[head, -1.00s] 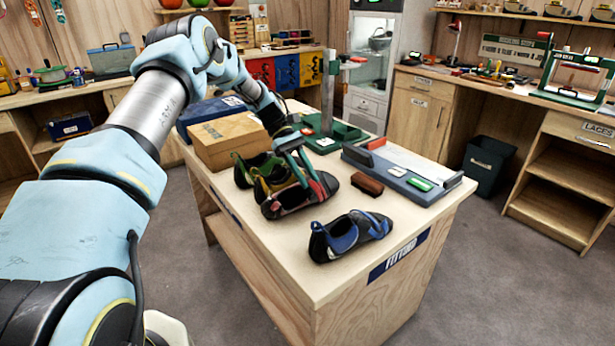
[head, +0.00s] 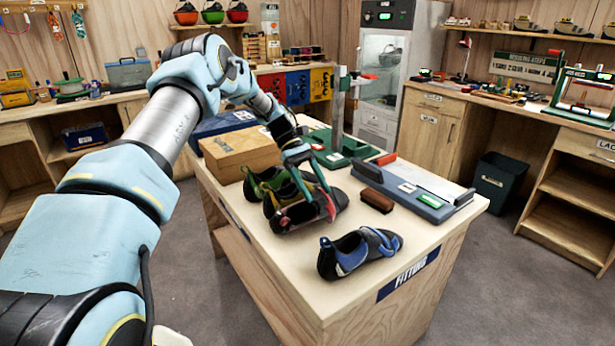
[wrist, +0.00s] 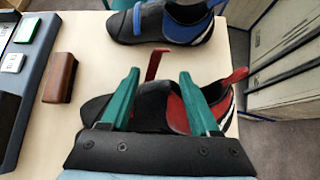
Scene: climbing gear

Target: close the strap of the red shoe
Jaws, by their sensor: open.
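The red shoe (head: 290,218), black with red parts, lies on the fitting table beside the blue shoe, partly hidden by my gripper. In the wrist view the red shoe (wrist: 178,112) has its toe to the left and its heel loop to the right. Its red strap (wrist: 154,64) stands up, open, and shows between my two green fingers. My gripper (head: 318,198) is open, pointing down over the red shoe; the wrist view also shows my gripper (wrist: 158,77). I cannot tell whether a finger touches the strap.
The blue shoe (head: 362,252) stands in front of the red one, and a green shoe (head: 262,182) behind it. A brown block (head: 377,201) and a grey-blue measuring board (head: 420,197) lie to the right.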

